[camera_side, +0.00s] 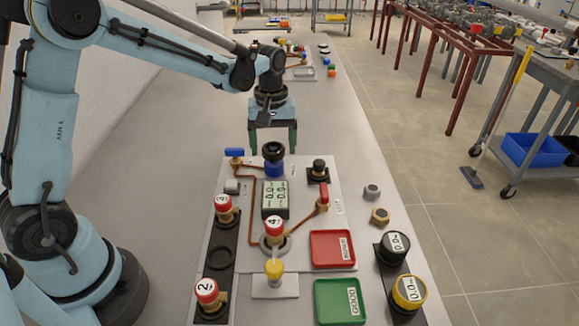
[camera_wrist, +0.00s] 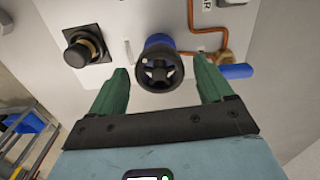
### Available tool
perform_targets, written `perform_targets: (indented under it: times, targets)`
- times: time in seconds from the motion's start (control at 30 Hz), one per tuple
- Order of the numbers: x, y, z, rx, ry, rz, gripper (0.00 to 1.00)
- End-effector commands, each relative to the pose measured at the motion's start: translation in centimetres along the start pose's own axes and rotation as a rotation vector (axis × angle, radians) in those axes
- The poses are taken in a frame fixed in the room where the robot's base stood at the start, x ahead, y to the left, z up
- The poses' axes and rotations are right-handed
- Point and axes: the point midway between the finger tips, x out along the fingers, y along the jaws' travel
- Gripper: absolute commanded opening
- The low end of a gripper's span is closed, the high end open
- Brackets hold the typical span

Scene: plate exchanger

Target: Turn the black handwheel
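The black handwheel (camera_side: 273,151) sits on top of a blue valve body (camera_side: 274,168) at the back of the panel. In the wrist view the handwheel (camera_wrist: 159,71) is a spoked black ring facing the camera. My gripper (camera_side: 273,150) is above and behind it in the side view, fingers pointing down. In the wrist view my gripper (camera_wrist: 163,82) is open, with one green finger to each side of the handwheel and a visible gap on both sides. Nothing is held. The exact height of the fingertips against the wheel is hard to tell.
A blue-handled valve (camera_side: 234,153) stands left of the handwheel, and a black knob fitting (camera_side: 319,168) right. A display (camera_side: 275,198), a red-handled valve (camera_side: 323,196), red tray (camera_side: 333,249) and green tray (camera_side: 340,302) lie nearer. Copper pipes run across the panel.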

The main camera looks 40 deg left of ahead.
Motion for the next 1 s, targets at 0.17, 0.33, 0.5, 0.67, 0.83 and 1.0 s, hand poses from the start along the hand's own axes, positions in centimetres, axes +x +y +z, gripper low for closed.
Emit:
perform_targets:
  times: [0.17, 0.33, 0.5, 0.67, 0.83, 1.0]
  targets:
    - [-0.02, 0.00, 0.00, 0.000, 0.000, 0.000, 0.52]
    - [-0.03, 0.00, 0.00, 0.000, 0.000, 0.000, 0.26]
    - [-0.04, -0.01, 0.00, 0.008, 0.000, 0.000, 0.26]
    - [-0.04, 0.00, -0.01, 0.049, 0.000, 0.000, 0.26]
    - [-0.04, 0.02, -0.02, 0.146, 0.000, -0.001, 0.26]
    - [-0.04, 0.05, -0.02, 0.289, 0.000, -0.001, 0.26]
